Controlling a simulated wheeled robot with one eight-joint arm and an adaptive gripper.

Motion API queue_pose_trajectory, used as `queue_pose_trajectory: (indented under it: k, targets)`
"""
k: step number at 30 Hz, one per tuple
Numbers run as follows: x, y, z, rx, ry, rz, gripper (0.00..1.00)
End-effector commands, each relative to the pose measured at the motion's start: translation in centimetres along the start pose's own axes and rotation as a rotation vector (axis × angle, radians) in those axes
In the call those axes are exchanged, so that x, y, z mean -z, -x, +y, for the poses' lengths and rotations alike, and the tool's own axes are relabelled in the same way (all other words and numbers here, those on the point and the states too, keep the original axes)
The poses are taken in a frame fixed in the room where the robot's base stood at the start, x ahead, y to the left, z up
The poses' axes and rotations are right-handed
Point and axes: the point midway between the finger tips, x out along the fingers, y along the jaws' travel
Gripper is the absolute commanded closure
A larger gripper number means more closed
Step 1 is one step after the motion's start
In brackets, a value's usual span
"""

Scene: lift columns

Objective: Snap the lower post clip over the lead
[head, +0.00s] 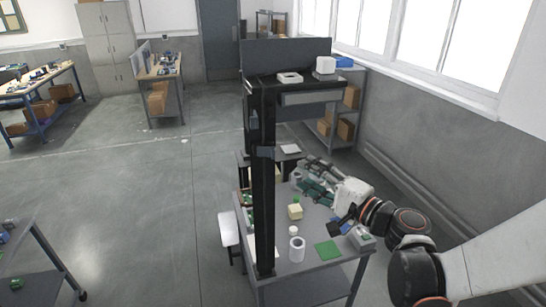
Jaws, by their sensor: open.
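A tall black post (263,215) stands at the near left edge of a grey workbench. A small dark blue-grey block that looks like the lower post clip (265,152) sits on the post, a little above mid-height. Another small dark piece (254,120) shows higher up. I cannot make out the lead or whether the clip is open or shut. My gripper (304,174) is open, right of the post and slightly lower than the clip, apart from both in the picture. Its fingers point left; nothing clear shows between them.
The workbench (305,262) holds a white cylinder (297,249), a beige block (295,211), a green mat (327,250) and a small grey box (361,238).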

Motion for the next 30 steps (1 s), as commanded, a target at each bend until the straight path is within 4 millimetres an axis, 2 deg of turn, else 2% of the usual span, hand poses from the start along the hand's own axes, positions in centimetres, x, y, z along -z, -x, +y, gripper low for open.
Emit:
queue_pose_trajectory:
  k: [9,15,21,30]
  targets:
    - [-0.2,-6.3,-0.1,0.000,-0.002,-0.007,0.53]
    - [-0.2,-9.8,-0.1,0.000,-0.003,-0.007,0.53]
    - [-0.2,-11.8,-0.1,0.000,-0.003,-0.005,0.53]
    - [-0.1,-12.2,0.0,0.000,-0.003,-0.003,0.53]
